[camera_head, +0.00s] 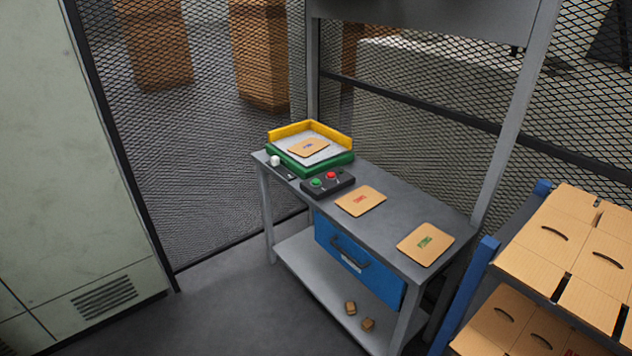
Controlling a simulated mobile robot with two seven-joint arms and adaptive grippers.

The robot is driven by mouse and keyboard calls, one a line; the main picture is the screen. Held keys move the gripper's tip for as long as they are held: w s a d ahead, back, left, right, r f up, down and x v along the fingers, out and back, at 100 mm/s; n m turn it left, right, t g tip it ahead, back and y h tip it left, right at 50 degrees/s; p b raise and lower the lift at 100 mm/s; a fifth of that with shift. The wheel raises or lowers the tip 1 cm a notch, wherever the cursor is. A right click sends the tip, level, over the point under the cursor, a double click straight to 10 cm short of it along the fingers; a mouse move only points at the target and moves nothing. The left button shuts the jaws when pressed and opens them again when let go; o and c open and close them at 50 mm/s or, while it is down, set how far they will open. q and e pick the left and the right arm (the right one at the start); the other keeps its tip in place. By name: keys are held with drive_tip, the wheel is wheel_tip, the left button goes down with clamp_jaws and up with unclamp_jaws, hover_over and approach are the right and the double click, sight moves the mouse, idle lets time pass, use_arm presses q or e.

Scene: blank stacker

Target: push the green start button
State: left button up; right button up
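The green start button (316,182) sits on the left of a small dark control box on the grey workbench (402,218). A red button (331,175) is beside it on the right of the same box (341,186). Nothing covers the green button. Neither of my grippers shows in the head view.
Two brown boards (361,200) (425,244) lie to the right. A blue drawer (359,268) is below. Boxes on a rack (486,258) stand right.

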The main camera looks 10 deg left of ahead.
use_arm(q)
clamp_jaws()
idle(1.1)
